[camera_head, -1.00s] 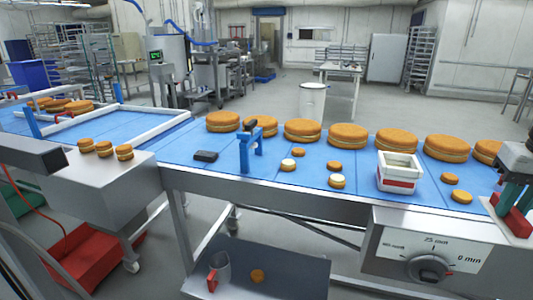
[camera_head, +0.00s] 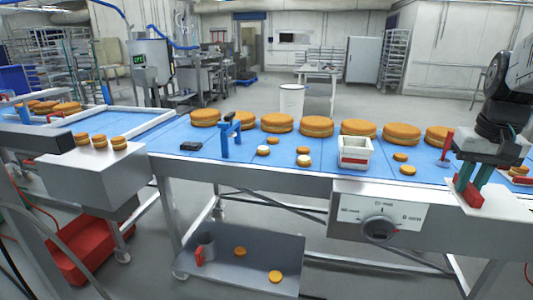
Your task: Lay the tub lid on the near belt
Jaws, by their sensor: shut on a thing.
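The tub lid (camera_head: 492,204) looks like a flat pale plate at the right in the head view. My gripper (camera_head: 468,191) is shut on a red part that looks like its grip; the fingers hide some of it. The lid appears in front of the near belt's front edge; I cannot tell its height above the metal frame. The near belt (camera_head: 210,162) is the long blue surface across the middle. The open white tub (camera_head: 354,152) with a red stripe stands on this belt, left of my gripper.
Large filled rounds (camera_head: 277,122) line the belt's far side, and several small ones (camera_head: 303,160) lie nearer. A blue bracket (camera_head: 230,133), a black block (camera_head: 190,146) and a red post (camera_head: 446,144) stand on it. A dial panel (camera_head: 380,219) is below the front edge.

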